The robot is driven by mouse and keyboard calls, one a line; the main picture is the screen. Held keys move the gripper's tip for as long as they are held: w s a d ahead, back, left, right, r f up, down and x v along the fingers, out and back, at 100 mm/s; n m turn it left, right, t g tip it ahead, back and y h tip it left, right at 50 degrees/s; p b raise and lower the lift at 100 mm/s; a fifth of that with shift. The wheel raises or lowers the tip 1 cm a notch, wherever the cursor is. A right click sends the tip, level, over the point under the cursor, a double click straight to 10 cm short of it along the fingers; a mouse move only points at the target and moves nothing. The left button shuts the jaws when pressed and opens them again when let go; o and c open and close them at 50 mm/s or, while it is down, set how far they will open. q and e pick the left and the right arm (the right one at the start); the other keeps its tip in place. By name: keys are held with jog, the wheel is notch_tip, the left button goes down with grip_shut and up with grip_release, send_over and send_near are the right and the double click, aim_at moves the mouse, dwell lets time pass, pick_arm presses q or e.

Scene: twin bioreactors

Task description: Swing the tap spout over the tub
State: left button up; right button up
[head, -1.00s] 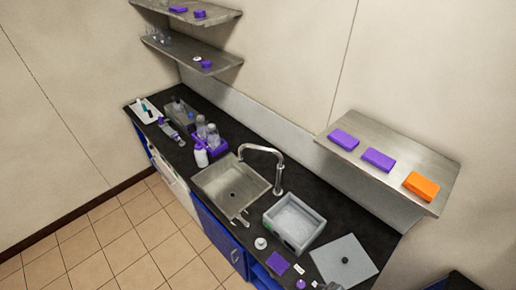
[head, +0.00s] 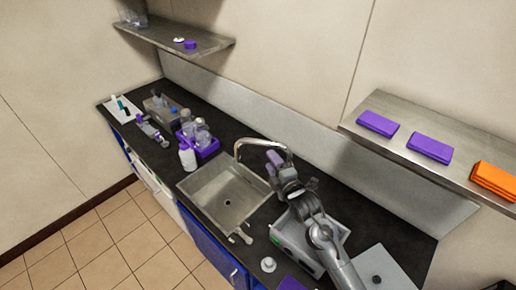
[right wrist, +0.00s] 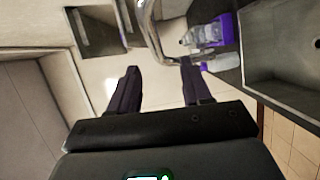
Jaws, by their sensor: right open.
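The chrome tap's spout (head: 262,142) arches to the left, with its tip over the sink's back edge in the head view. The tap's base is hidden behind my right gripper (head: 272,162). This gripper is open and empty beside the tap's upright. In the right wrist view its two dark fingers (right wrist: 160,82) are spread, and the curved tap pipe (right wrist: 150,35) shows beyond and between them. My left gripper is out of view.
The steel sink (head: 228,192) lies left of the tap. A purple rack with bottles (head: 207,148) stands behind it to the left. A shelf (head: 400,150) with purple and orange boxes overhangs the right side. A grey lid (head: 385,270) lies right of the tub.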

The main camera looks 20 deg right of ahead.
aim_at(259, 142)
jog(key=shift+w+a+r, duration=0.1)
jog(key=shift+w+a, duration=0.05)
jog(key=shift+w, duration=1.7)
jog(key=shift+w+a+f, duration=0.1)
jog(key=shift+w+a, duration=0.05)
jog(key=shift+w, duration=1.65)
jog(key=shift+w+a+r, duration=0.1)
jog(key=shift+w+a, duration=0.05)
jog(key=shift+w, duration=1.7)
grip_shut()
